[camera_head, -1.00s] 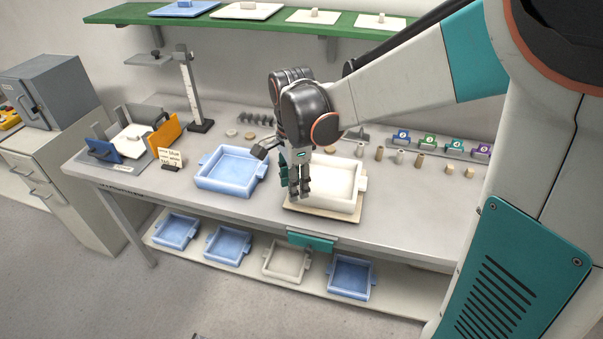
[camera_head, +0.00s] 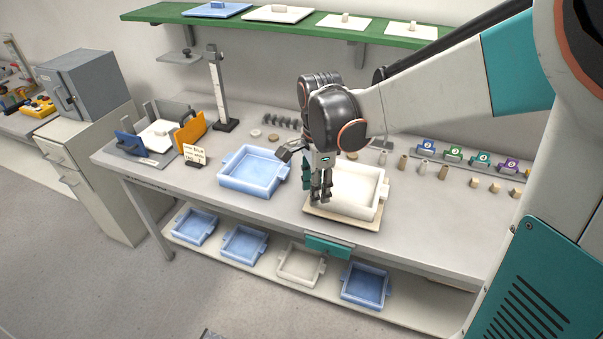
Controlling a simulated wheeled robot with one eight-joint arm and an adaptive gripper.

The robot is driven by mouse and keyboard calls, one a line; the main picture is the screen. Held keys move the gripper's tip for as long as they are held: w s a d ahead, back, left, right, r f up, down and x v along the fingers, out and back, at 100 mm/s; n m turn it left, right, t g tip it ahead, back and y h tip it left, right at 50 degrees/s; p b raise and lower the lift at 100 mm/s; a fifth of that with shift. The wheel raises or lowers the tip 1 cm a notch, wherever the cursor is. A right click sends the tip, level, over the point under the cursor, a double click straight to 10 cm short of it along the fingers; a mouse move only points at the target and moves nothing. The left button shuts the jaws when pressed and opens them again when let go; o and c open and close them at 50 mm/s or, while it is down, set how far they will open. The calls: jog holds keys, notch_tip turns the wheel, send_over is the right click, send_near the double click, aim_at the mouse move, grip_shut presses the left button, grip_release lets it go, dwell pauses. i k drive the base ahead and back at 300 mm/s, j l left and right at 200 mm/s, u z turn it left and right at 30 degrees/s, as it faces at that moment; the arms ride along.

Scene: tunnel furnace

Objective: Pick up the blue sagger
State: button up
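A blue sagger (camera_head: 237,182), an open square tray with side lugs, sits on the workbench left of my gripper. My gripper (camera_head: 319,192) points down in front of a white sagger (camera_head: 352,208), which rests on a tan board (camera_head: 318,212). The fingers overlap the white sagger's left side in the picture; I cannot tell whether they touch it. Nothing shows held between the fingers, and their opening is too small to judge. More blue saggers stand on the lower shelf, at left (camera_head: 194,226), beside it (camera_head: 243,244) and at right (camera_head: 364,286).
A white sagger (camera_head: 301,264) also stands on the lower shelf (camera_head: 420,309). A height gauge (camera_head: 217,90), a small sign (camera_head: 195,154) and a rack with blue and orange plates (camera_head: 188,132) are at the bench's left. Small pegs and numbered holders (camera_head: 454,149) line the right back. A green shelf (camera_head: 345,33) hangs above.

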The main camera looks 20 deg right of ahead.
aim_at(254, 171)
jog(key=i+j, duration=0.3)
jog(key=j, duration=0.2)
jog(key=i+j, duration=0.3)
jog(key=j, duration=0.15)
